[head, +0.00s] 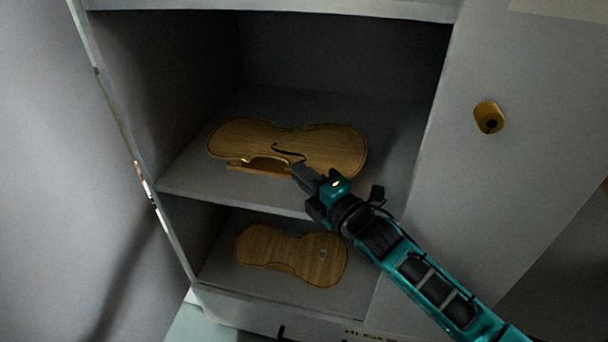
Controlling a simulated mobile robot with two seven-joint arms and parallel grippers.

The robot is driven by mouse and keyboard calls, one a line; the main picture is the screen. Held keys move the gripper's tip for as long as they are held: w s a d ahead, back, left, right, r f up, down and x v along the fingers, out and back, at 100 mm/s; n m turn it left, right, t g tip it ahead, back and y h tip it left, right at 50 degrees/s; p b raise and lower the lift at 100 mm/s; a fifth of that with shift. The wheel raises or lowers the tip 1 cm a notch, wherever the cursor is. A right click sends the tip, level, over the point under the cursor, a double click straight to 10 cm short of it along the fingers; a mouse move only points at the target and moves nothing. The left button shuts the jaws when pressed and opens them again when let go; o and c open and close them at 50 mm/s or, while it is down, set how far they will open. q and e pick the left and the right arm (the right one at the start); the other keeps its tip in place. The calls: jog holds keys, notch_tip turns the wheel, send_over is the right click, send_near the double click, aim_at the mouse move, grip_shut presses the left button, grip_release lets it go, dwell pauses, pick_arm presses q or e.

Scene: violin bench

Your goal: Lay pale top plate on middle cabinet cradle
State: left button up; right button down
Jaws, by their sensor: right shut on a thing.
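The pale top plate (335,147), a violin-shaped wooden plate with a dark curved f-hole, lies roughly level at the middle shelf of the cabinet. A piece of brown wood, which looks like the middle cradle (245,167), shows under its near edge. I cannot tell whether the plate rests fully on it. My right gripper (299,167) reaches in from the lower right and is shut on the plate's near edge, by the waist. The fingertips are partly hard to make out. My left gripper is not in view.
A second violin-shaped plate (285,256) lies on the lower shelf, below my right arm. The middle shelf (185,178) has free room around the plate. The cabinet side walls and the shelf above bound the opening. A brass-coloured knob (488,117) is on the right panel.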

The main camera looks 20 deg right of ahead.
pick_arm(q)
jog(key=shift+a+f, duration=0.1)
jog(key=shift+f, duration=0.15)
pick_arm(e)
jog(key=shift+f, duration=0.35)
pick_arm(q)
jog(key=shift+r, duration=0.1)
pick_arm(e)
jog(key=c, duration=1.1)
grip_release()
jog(key=shift+c, duration=0.2)
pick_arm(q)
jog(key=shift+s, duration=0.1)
pick_arm(e)
jog(key=shift+s, duration=0.15)
